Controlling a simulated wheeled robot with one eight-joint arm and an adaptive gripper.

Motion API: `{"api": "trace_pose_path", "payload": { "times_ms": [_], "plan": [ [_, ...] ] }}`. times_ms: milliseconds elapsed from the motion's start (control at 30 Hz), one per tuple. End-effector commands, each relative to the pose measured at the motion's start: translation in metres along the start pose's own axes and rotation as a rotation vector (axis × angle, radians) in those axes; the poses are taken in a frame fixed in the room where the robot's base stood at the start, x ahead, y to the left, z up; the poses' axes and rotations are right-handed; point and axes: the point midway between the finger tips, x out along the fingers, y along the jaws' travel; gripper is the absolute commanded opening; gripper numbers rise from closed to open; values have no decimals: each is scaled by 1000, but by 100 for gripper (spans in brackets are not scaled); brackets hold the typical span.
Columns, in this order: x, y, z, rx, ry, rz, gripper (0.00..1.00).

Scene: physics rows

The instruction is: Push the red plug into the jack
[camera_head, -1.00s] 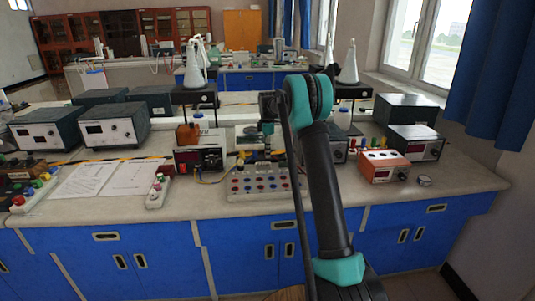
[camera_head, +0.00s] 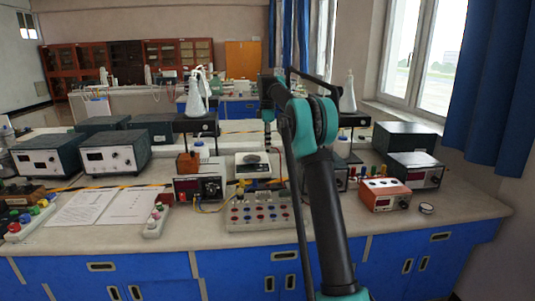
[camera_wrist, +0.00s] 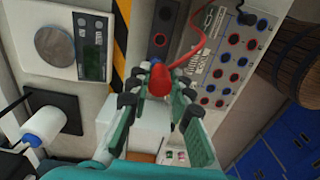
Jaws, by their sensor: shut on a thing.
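My gripper (camera_wrist: 158,88) is shut on the red plug (camera_wrist: 158,82) in the wrist view. The plug is a rounded red body between the two fingertips, with a red cable (camera_wrist: 200,42) looping away from it. To the right is a pale panel (camera_wrist: 239,20) with red and blue jacks, which also shows in the head view (camera_head: 258,226). The plug appears apart from these sockets. Its tip is hidden, and which jack is meant cannot be told.
A scale (camera_wrist: 70,45) with a round pan lies left of the gripper. A black cable plug (camera_wrist: 245,17) sits on the panel. In the head view, a red-display meter (camera_head: 200,188) and an orange box (camera_head: 384,194) stand on the bench. Papers lie to the left.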

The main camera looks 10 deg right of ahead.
Motion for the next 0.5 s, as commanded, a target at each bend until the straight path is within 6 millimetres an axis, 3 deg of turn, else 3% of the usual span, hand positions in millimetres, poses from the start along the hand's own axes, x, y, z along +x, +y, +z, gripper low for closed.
{"api": "trace_pose_path", "payload": {
  "times_ms": [500],
  "plan": [
    [-9,0,0,2,0,0,0]
  ]
}}
